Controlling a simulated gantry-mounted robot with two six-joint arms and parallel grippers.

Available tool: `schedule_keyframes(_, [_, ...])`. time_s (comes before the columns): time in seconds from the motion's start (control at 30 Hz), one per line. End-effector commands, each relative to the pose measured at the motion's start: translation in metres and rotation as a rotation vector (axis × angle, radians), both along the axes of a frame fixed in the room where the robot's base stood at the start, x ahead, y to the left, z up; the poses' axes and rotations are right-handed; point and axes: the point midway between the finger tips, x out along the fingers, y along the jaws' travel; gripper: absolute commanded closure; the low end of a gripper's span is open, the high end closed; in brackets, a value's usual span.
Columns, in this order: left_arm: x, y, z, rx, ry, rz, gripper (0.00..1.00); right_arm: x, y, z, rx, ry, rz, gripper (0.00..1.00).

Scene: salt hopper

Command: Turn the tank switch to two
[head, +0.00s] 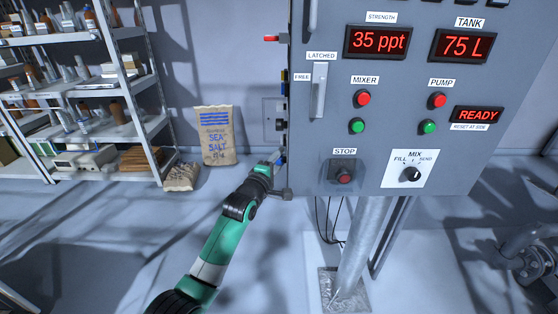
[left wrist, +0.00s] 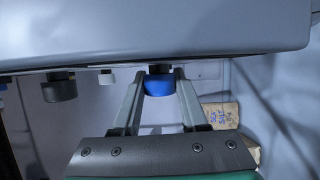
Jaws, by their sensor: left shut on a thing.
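A blue knob (left wrist: 159,86) sticks out from the side of the grey control cabinet (head: 320,140). My left gripper (head: 277,158) is at the cabinet's lower left side. In the left wrist view its two fingers (left wrist: 159,78) are shut on the blue knob, one on each side. A black knob (left wrist: 60,88) sits apart to the left of it in that view. No numbers or tank switch label can be read on the cabinet's side. The tank display (head: 462,46) on the front reads 75 L. My right gripper is not in view.
The cabinet front has a stop button (head: 344,176), a mix knob (head: 411,175) and a lever (head: 319,91). A sea salt sack (head: 216,135) stands against the wall behind my left arm. A loaded shelf (head: 128,75) is at the left.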

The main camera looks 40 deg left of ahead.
Motion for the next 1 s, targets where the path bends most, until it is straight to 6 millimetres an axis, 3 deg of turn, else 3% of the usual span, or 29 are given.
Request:
schedule_keyframes(0.23, [0.0,0.001,-0.012,0.148,-0.157,0.002,1.0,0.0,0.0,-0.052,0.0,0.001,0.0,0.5])
schedule_keyframes(0.37, [0.0,0.004,0.0,0.235,-0.24,0.013,1.0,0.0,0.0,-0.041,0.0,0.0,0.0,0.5])
schedule_keyframes(0.6, [0.001,0.0,-0.001,0.327,-0.338,-0.004,1.0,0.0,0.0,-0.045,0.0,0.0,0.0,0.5])
schedule_keyframes(0.97, [0.0,0.0,0.0,0.338,-0.35,0.001,1.0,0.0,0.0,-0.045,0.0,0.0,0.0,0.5])
schedule_keyframes(1.0, [0.0,0.0,0.0,0.338,-0.35,0.001,0.5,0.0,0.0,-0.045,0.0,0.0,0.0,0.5])
